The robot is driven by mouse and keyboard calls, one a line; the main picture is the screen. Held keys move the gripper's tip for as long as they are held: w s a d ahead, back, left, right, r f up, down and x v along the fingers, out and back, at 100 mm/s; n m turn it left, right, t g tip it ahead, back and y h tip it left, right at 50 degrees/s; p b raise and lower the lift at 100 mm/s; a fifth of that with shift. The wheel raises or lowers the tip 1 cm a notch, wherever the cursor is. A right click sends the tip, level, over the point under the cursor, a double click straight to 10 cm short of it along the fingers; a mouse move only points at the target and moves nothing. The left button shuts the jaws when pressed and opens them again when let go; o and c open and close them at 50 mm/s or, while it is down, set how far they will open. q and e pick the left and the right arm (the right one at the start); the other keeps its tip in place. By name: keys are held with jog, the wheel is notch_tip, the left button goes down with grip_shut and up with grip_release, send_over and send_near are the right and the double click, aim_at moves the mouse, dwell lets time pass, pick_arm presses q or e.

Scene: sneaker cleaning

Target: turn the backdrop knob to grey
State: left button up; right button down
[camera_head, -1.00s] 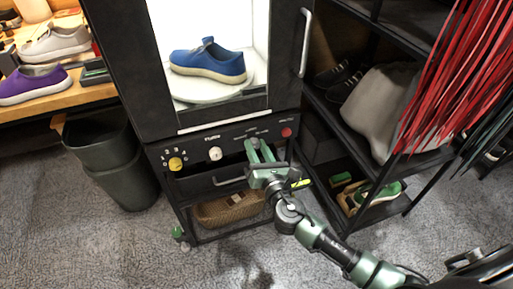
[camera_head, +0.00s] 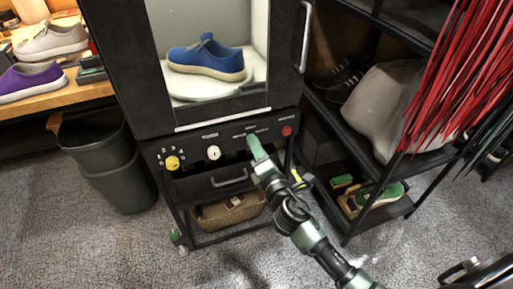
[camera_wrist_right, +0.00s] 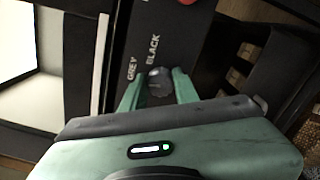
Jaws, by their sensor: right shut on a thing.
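The backdrop knob (camera_wrist_right: 159,80) is a small dark knob on the black front panel of the shoe cabinet. In the right wrist view the words GREY and BLACK stand beside it. My right gripper (camera_wrist_right: 157,92) has one green finger on each side of the knob and is shut on it. In the head view my right gripper (camera_head: 253,145) reaches the panel, and its fingers hide the knob. Which way the knob points is not clear. The cabinet's backdrop (camera_head: 200,22) looks light grey behind a blue sneaker (camera_head: 207,60). My left gripper is not in view.
On the same panel are a yellow knob (camera_head: 173,162), a white knob (camera_head: 213,153) and a red button (camera_head: 287,131). A drawer handle (camera_head: 230,178) is below. A shoe rack (camera_head: 375,150) stands at the right and a bin (camera_head: 105,165) at the left.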

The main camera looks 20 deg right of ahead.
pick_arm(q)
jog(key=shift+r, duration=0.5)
pick_arm(e)
jog(key=shift+m, duration=0.9)
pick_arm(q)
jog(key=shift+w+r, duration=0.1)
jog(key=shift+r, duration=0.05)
pick_arm(e)
jog(key=c, duration=1.1)
grip_release()
jog(key=shift+o, duration=0.2)
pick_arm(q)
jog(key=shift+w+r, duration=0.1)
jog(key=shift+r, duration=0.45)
pick_arm(e)
jog(key=s, duration=0.7)
jog(key=shift+s+d, duration=0.15)
jog(key=shift+s, duration=0.25)
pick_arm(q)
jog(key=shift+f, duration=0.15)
